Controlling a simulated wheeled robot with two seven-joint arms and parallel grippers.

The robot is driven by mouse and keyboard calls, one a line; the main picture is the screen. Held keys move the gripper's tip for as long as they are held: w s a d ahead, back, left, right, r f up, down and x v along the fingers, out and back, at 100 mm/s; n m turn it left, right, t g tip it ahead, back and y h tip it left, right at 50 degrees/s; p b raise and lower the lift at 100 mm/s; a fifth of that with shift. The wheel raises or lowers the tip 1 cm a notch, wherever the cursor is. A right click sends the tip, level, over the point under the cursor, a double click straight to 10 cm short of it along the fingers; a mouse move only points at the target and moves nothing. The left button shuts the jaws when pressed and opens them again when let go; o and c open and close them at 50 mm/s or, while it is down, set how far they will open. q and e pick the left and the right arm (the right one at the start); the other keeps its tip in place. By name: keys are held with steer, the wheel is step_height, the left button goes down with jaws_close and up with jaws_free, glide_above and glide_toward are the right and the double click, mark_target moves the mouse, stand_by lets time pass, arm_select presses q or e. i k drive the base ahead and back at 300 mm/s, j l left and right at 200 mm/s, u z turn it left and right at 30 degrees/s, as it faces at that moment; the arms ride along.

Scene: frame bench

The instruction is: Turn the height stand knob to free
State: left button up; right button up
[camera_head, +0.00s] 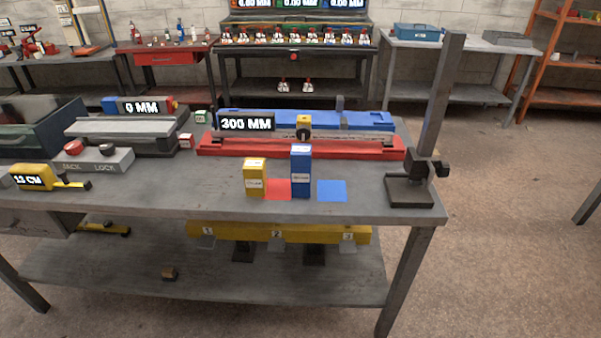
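The height stand (436,100) is a tall dark post at the right end of the grey workbench, standing upright on a flat dark base (410,192). A black clamp block (425,168) sits low on the post, with a small black knob (443,169) on its right side. The knob is too small and dark to read any mark or setting. Neither of my grippers shows in the head view.
On the workbench (350,207) stand a yellow box (255,178), a blue box (300,172), a red rail (225,145) with a "300 MM" display, and a grey jack/lock box (98,160). A blue square (332,190) lies left of the stand. Floor right of the bench is clear.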

mark_target(442, 170)
steer(key=l+u, duration=0.1)
steer(key=l, duration=1.05)
steer(key=k+l+u, duration=0.15)
steer(key=l, duration=0.4)
steer(key=l+u, duration=0.1)
steer(key=l, duration=0.5)
steer(key=k+l, duration=0.1)
steer(key=l, duration=0.45)
steer(key=i+l+u, duration=0.1)
steer(key=u, duration=0.25)
steer(key=l+u, duration=0.3)
steer(key=i+l+u, duration=0.1)
steer(key=l+u, duration=0.25)
steer(key=j, duration=0.1)
